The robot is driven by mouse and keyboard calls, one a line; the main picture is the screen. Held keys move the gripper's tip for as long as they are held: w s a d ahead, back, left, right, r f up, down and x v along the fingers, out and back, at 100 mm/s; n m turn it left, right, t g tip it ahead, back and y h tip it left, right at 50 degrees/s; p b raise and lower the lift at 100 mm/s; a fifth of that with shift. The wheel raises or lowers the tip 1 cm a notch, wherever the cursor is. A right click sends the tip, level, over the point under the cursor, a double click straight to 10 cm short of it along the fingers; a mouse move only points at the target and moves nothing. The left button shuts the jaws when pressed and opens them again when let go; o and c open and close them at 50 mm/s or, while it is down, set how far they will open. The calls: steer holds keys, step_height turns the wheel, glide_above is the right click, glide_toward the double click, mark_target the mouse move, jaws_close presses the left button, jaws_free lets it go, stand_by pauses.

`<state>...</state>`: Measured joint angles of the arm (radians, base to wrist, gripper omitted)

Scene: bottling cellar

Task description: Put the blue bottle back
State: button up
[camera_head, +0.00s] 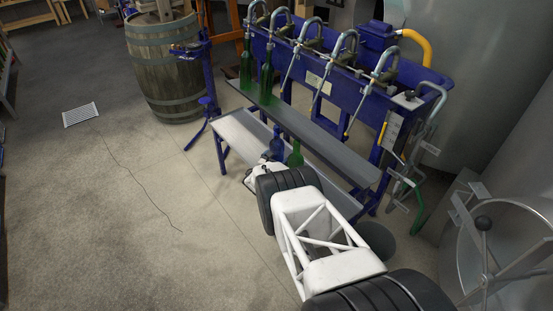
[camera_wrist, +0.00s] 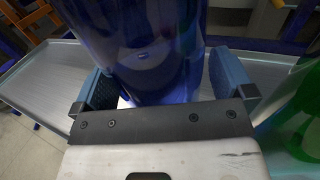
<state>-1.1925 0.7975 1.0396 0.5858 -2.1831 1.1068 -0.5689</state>
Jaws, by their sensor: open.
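The blue bottle (camera_head: 277,142) stands upright at the lower grey tray of the bottling rack, partly hidden by my arm. In the wrist view the blue bottle (camera_wrist: 140,45) fills the upper middle, its top cut off. My gripper (camera_wrist: 165,88) is open, with one blue-grey finger on each side of the bottle. I cannot tell whether either finger touches it. In the head view my gripper (camera_head: 268,160) is small and low beside the bottle.
A green bottle (camera_head: 295,155) stands just right of the blue one, close to my right finger in the wrist view (camera_wrist: 298,115). The lower tray (camera_head: 240,130) is bare to the left. Above it, a dark shelf (camera_head: 330,135) holds two green bottles (camera_head: 266,80) under filling spouts.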

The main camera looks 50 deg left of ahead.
steer(key=shift+r, duration=0.2)
steer(key=v, duration=1.2)
stand_by(0.9)
